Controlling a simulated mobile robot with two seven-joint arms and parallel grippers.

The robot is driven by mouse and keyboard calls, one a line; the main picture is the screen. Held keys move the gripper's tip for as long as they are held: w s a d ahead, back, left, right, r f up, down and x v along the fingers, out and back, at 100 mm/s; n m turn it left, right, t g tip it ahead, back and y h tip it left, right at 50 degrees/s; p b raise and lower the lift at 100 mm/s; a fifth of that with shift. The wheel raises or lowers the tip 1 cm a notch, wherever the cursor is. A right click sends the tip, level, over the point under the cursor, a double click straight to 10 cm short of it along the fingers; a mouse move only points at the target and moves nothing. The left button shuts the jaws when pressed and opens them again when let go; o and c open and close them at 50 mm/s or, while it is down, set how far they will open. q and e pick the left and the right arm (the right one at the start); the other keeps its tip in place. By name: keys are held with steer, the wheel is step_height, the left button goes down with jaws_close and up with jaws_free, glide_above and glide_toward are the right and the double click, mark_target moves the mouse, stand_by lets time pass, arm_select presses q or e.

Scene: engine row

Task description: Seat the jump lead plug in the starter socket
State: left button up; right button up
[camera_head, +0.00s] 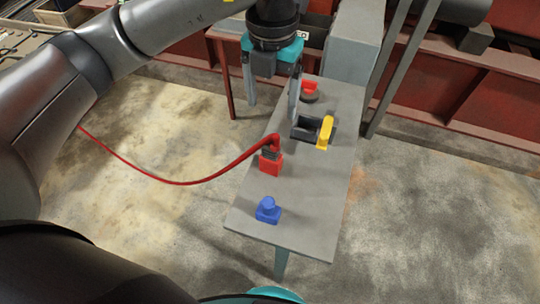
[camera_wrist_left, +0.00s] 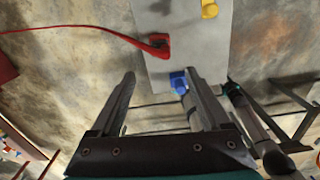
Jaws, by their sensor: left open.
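The jump lead plug, a red block with a dark ribbed upper part (camera_head: 271,163), stands on the grey bench with its red cable running off left; it also shows in the left wrist view (camera_wrist_left: 154,46). A dark grey block with a yellow lever (camera_head: 312,129), possibly the starter socket, sits farther back on the bench. Its opening is not clear. My left gripper (camera_head: 271,115) points down, open and empty, above and behind the plug. In the left wrist view its fingers (camera_wrist_left: 160,76) are apart with nothing between them. My right gripper is not in view.
A blue knobbed block (camera_head: 268,210) stands near the front of the narrow bench (camera_head: 310,205). A red and dark round part (camera_head: 309,91) is at its back. A grey post (camera_head: 354,42) and red beams stand behind. The red cable (camera_head: 185,182) hangs left.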

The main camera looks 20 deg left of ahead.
mark_target(271, 145)
arm_select(q)
step_height(271, 145, down, 15)
steer(key=shift+r+b, duration=0.2)
steer(key=shift+b, duration=0.1)
jaws_close()
stand_by(0.8)
steer(key=shift+w+r, duration=0.1)
stand_by(0.7)
